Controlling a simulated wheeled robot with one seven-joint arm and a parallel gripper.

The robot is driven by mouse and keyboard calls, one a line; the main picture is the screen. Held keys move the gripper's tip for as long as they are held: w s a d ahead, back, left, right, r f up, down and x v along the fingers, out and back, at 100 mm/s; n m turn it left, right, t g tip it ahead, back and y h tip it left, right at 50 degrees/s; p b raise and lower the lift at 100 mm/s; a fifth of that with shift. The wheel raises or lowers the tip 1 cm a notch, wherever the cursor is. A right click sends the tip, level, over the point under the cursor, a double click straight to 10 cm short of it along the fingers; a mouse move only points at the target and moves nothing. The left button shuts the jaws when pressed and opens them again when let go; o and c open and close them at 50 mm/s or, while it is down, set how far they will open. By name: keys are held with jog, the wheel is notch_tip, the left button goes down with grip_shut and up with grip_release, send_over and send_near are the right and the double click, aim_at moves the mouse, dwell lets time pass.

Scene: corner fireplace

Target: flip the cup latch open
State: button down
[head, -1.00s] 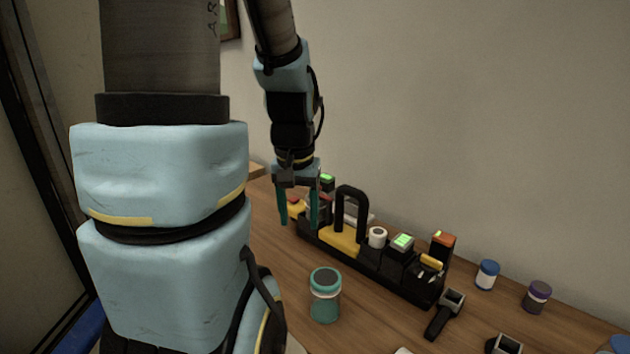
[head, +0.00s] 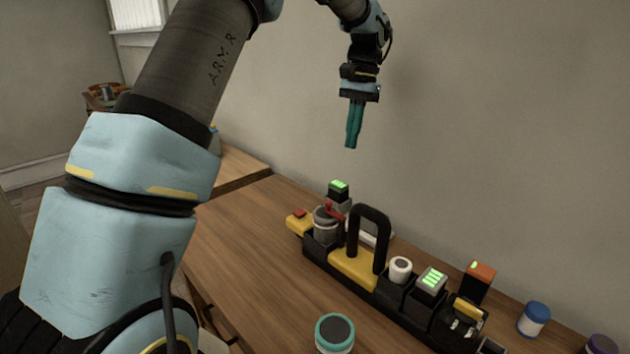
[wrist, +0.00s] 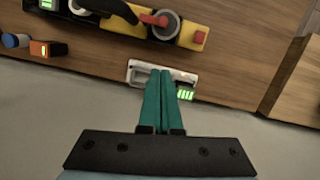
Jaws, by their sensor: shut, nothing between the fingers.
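A grey cup (head: 325,228) stands at the left end of a black and yellow caddy (head: 352,268). A red latch lever (head: 335,212) lies at the cup's top and sticks up slightly. In the wrist view the cup (wrist: 168,24) is at the top, with the red lever (wrist: 152,19) reaching over its rim to the left. I cannot tell whether the latch is open. My gripper (head: 351,146) is raised above and behind the cup, near the wall, pointing down, with its teal fingers together and empty. In the wrist view the fingertips (wrist: 160,72) are apart from the cup.
The caddy has a tall black handle (head: 370,222). A white tray-like piece (wrist: 137,74) and a green-lit block (head: 338,190) are behind the cup. A teal-lidded jar (head: 335,332) stands in front, a blue-lidded jar (head: 534,318) at right. The table's left part is clear.

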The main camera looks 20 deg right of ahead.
jog(key=shift+w+r, duration=0.1)
jog(key=shift+w, duration=0.05)
jog(key=shift+s+a+f+p, duration=0.65)
jog(key=shift+a+f, duration=0.15)
jog(key=shift+f, duration=1)
jog(key=shift+s+a+f+p, duration=0.65)
jog(key=shift+a+f, duration=0.15)
jog(key=shift+f, duration=1)
jog(key=shift+s+a+f+p, duration=0.6)
jog(key=shift+a+f, duration=0.2)
jog(key=shift+f, duration=1)
